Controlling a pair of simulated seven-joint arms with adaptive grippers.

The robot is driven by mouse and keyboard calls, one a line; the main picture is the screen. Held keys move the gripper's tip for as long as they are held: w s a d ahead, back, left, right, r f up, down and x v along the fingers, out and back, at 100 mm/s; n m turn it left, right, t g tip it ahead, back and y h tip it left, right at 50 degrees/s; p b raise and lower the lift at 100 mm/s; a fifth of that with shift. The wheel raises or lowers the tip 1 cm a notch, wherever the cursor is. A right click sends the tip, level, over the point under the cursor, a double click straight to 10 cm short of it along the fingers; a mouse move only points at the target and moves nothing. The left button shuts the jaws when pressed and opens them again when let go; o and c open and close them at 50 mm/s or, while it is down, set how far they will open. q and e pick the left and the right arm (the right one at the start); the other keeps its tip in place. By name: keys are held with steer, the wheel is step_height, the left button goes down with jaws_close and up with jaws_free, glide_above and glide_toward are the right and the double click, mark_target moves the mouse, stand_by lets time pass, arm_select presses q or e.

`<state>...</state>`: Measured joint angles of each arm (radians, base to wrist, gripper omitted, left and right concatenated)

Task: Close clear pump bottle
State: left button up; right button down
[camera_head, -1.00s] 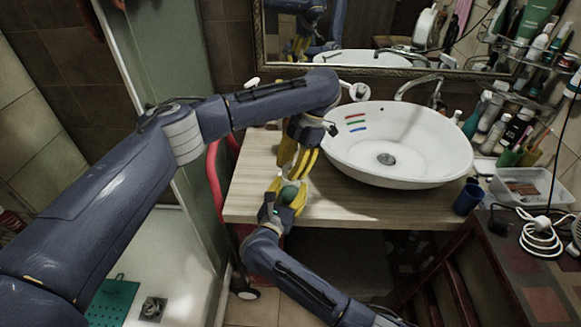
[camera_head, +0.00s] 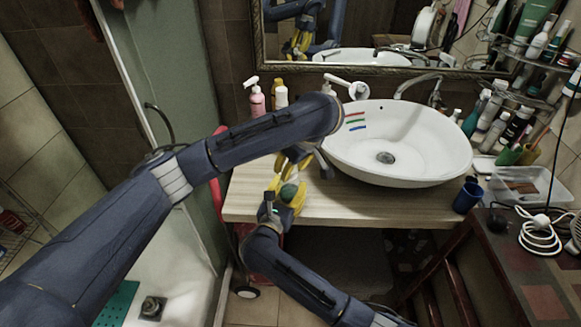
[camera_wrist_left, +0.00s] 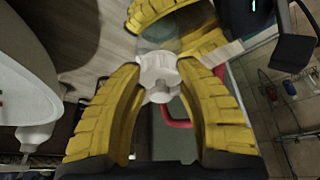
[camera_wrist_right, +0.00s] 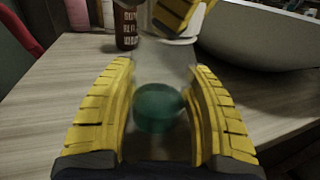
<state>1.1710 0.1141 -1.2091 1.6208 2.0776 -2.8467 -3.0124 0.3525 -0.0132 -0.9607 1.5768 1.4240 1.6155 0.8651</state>
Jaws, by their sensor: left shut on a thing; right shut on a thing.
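My right gripper (camera_head: 288,194) is shut on the clear bottle (camera_wrist_right: 160,70), with green (camera_wrist_right: 159,107) showing between its fingers, just above the counter's front left part. My left gripper (camera_head: 295,160) is directly above it, partly hidden by my forearm. In the left wrist view, its fingers are shut on a white pump head (camera_wrist_left: 158,76). The pump head is over the bottle held by my right gripper (camera_wrist_left: 180,30). I cannot tell whether the pump head touches the bottle's neck.
The white basin (camera_head: 400,120) stands right of my grippers on the wooden counter (camera_head: 350,203). A pink pump bottle (camera_head: 258,102) and a yellow bottle (camera_head: 281,97) stand at the back left. A blue cup (camera_head: 468,196) and a clear tray (camera_head: 535,181) are on the right. The counter's front edge is close.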

arm_select(q)
steer(key=o, duration=0.7)
steer(key=shift+c, duration=0.2)
steer(key=shift+r, duration=2.3)
steer(key=shift+o, duration=0.4)
